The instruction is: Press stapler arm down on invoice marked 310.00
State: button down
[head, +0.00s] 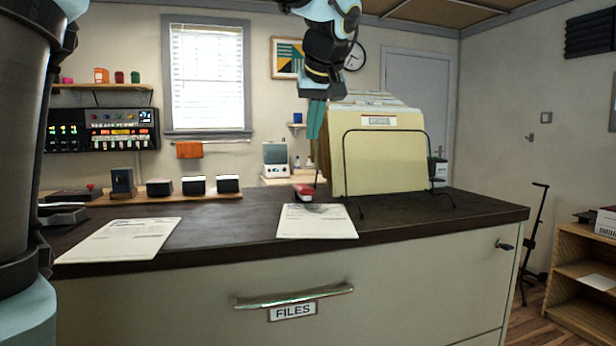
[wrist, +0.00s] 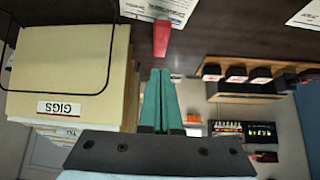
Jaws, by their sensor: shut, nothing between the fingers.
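A red stapler (head: 304,192) rests at the back edge of the right-hand paper sheet (head: 317,222) on the dark cabinet top. The stapler also shows in the wrist view (wrist: 161,38), with its end over or at the edge of that sheet (wrist: 158,10). A second sheet (head: 120,238) lies at the left of the top. The printing is too small to tell which invoice reads 310.00. My gripper (head: 314,134) is shut and empty, with teal fingers pointing down, above and behind the stapler. In the wrist view the fingertips (wrist: 161,71) sit apart from the stapler.
A wire rack (head: 346,160) of cream folders (head: 385,160) stands close to the right of my gripper and the stapler. Several black boxes (head: 194,185) sit on a wooden strip (head: 150,196) at the back left. The cabinet top between the two sheets is clear.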

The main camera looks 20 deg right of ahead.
jog(key=p, duration=0.2)
send_over(306, 188)
jog(key=s, duration=0.2)
notch_tip(306, 188, down, 6)
jog(key=shift+a+f, duration=0.15)
notch_tip(306, 188, down, 4)
jog(key=shift+r, duration=0.25)
jog(key=shift+f, duration=0.65)
